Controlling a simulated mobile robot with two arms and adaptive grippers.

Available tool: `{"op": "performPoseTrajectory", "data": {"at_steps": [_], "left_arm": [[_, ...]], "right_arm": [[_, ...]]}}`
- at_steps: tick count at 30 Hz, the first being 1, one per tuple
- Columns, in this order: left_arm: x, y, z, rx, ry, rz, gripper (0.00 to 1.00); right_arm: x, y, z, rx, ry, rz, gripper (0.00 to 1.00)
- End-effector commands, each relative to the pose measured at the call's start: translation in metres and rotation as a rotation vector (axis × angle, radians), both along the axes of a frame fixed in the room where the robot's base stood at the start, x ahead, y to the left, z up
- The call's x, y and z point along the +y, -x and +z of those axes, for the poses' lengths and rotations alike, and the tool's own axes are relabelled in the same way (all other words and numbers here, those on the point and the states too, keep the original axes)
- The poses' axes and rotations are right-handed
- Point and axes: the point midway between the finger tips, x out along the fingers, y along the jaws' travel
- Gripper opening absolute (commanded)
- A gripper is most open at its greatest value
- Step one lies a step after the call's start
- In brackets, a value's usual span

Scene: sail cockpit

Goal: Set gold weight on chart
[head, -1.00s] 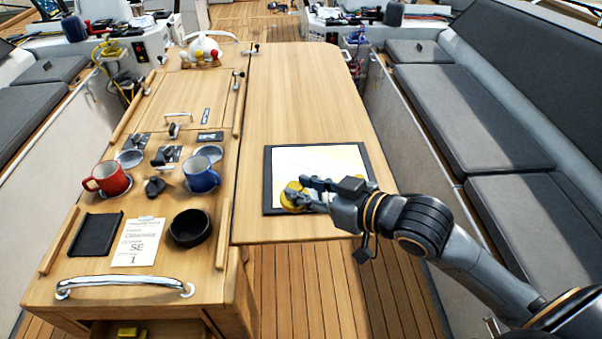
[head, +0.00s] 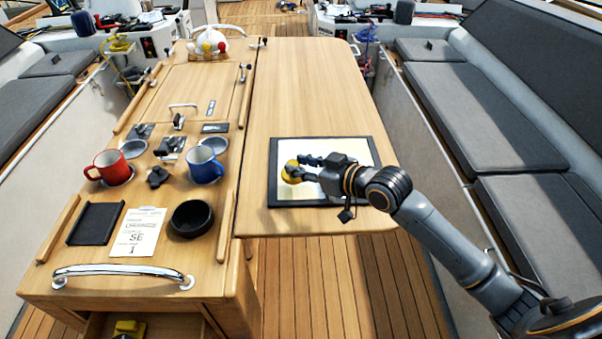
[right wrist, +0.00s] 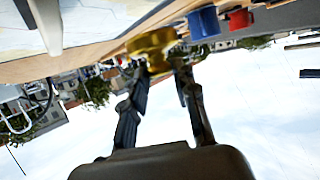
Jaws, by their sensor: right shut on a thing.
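The gold weight (head: 292,171) is between the fingers of my right gripper (head: 303,168), over the left part of the chart. The right wrist view also shows the gold weight (right wrist: 152,48) between the two fingertips of the right gripper (right wrist: 160,72). The chart (head: 345,148) is a pale sheet in a dark frame on the near part of the wooden table; my right gripper and forearm hide part of it. I cannot tell whether the weight touches the chart. My left gripper is not in view.
A red mug (head: 111,168) and a blue mug (head: 203,165) stand on the console left of the chart. A black bowl (head: 192,219), a black tray (head: 95,223) and a paper card (head: 138,232) lie nearer. The table (head: 305,85) beyond the chart is clear.

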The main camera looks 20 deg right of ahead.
Motion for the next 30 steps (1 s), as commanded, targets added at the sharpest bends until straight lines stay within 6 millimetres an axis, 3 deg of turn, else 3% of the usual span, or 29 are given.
{"op": "performPoseTrajectory", "data": {"at_steps": [10,22,23,24,26,30], "left_arm": [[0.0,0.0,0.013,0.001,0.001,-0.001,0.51],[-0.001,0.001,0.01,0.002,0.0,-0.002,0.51],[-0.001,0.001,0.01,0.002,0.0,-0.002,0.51],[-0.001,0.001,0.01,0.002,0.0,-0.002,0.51],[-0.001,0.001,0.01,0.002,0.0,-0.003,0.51],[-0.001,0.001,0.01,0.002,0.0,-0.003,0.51]], "right_arm": [[-0.001,-0.007,-0.033,-0.001,-0.002,-0.001,0.0],[-0.001,-0.007,-0.041,-0.004,-0.001,0.0,0.0],[-0.001,-0.006,-0.042,0.0,0.0,0.0,0.32],[-0.001,-0.006,-0.042,0.0,0.0,0.0,0.41],[-0.001,-0.006,-0.041,0.0,0.0,0.0,0.51],[-0.001,-0.006,-0.041,0.0,0.0,0.0,0.51]]}}
